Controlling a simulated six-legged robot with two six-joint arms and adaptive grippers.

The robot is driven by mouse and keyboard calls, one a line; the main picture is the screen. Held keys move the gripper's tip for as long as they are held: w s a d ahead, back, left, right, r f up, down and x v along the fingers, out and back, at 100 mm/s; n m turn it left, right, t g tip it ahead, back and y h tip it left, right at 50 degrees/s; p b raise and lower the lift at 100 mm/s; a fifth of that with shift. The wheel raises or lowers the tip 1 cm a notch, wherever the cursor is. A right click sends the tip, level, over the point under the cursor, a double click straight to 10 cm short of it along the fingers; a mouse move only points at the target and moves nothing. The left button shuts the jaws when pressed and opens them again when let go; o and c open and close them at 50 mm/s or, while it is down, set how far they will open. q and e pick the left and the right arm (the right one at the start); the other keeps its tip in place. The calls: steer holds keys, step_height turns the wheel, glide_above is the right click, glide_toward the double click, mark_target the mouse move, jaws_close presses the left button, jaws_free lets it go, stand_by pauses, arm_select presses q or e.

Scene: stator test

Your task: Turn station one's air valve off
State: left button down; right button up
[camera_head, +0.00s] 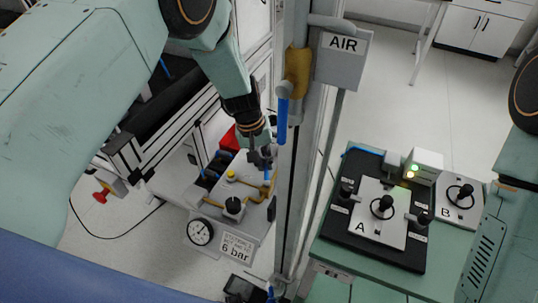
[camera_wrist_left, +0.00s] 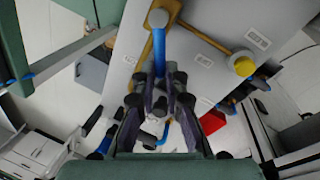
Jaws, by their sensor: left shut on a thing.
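Station one's panel (camera_head: 262,222) is a grey box with a label reading 6 bar (camera_head: 236,248). Its air valve has a blue lever (camera_head: 268,176) beside brass piping. In the left wrist view the lever (camera_wrist_left: 160,48) runs from a round grey pivot at the top down between my fingers. My left gripper (camera_head: 262,158) reaches down onto the panel from above; in the wrist view its dark fingertips (camera_wrist_left: 160,88) are shut on the lever's free end. The fingers hide that end. My right arm shows at the right edge, but its gripper is out of view.
A yellow button (camera_head: 230,175), a black knob (camera_head: 233,206) and a gauge (camera_head: 200,232) are close by on the panel. A post with an AIR sign (camera_head: 343,44) and another blue lever (camera_head: 283,108) stands just right of my gripper. A bench with plates A and B (camera_head: 460,200) stands right.

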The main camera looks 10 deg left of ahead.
arm_select(q)
steer(key=n+p, duration=0.1)
steer(key=n, duration=0.1)
steer(key=s+a+n+p, duration=0.1)
steer(key=shift+a+r+n+t, duration=0.15)
steer(key=shift+a+n+t, duration=0.15)
steer(key=shift+n, duration=0.1)
steer(key=n+p, duration=0.1)
steer(key=s+a+n+p, duration=0.1)
steer(key=n, duration=0.1)
steer(key=shift+s+t+y, duration=0.15)
steer(key=shift+t+y, duration=0.15)
steer(key=shift+y, duration=0.1)
steer(key=n, duration=0.1)
steer(key=s+n+p, duration=0.1)
steer(key=n, duration=0.1)
steer(key=shift+a, duration=0.25)
steer(key=shift+s+a+n+y, duration=0.1)
steer(key=shift+s+n+y, duration=0.45)
steer(key=shift+n, duration=0.75)
steer(key=shift+s, duration=0.1)
steer(key=c, duration=1.4)
jaws_free()
